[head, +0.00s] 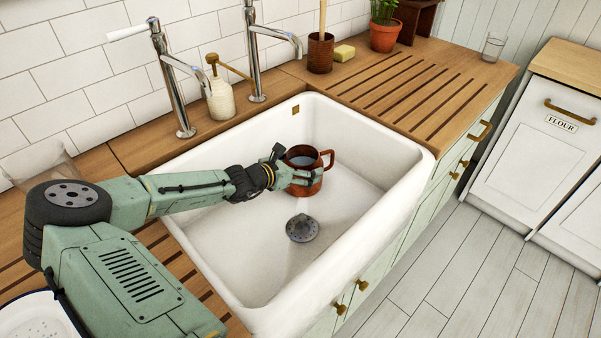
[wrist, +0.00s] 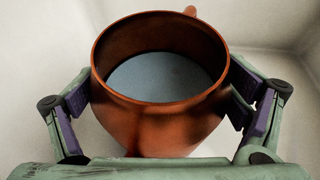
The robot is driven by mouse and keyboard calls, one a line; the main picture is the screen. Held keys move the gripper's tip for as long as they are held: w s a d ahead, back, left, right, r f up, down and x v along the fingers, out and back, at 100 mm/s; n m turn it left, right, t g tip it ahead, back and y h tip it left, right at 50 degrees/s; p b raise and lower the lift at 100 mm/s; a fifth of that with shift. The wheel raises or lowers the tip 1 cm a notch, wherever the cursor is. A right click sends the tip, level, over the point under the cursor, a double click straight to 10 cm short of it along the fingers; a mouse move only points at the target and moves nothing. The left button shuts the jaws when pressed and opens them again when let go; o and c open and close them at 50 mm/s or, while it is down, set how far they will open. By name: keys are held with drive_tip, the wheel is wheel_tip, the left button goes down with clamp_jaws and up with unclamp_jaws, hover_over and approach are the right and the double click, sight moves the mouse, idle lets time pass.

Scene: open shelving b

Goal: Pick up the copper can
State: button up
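The copper can (head: 304,184) is a round, open-topped vessel with a side handle, upright in the white sink. My gripper (head: 292,169) reaches it from the left in the head view. In the wrist view the can (wrist: 160,125) fills the middle, with its handle at the far side and a grey-blue interior. My gripper's pads (wrist: 162,92) lie on opposite sides of its body and appear to touch it. The can's underside is hidden, so I cannot tell whether it rests on the sink floor.
The sink (head: 365,210) has high walls around the can, and a drain (head: 302,229) lies in front of it. Two taps (head: 256,60) stand behind. A soap bottle (head: 220,102), brush pot (head: 320,55), yellow sponge (head: 344,53), plant pot (head: 384,36) and glass (head: 493,46) stand on the counter.

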drive_tip(key=c, duration=1.2)
drive_tip(key=shift+r, duration=0.1)
drive_tip(key=shift+c, duration=0.5)
drive_tip(key=shift+w+r, duration=0.1)
drive_tip(key=shift+r, duration=0.1)
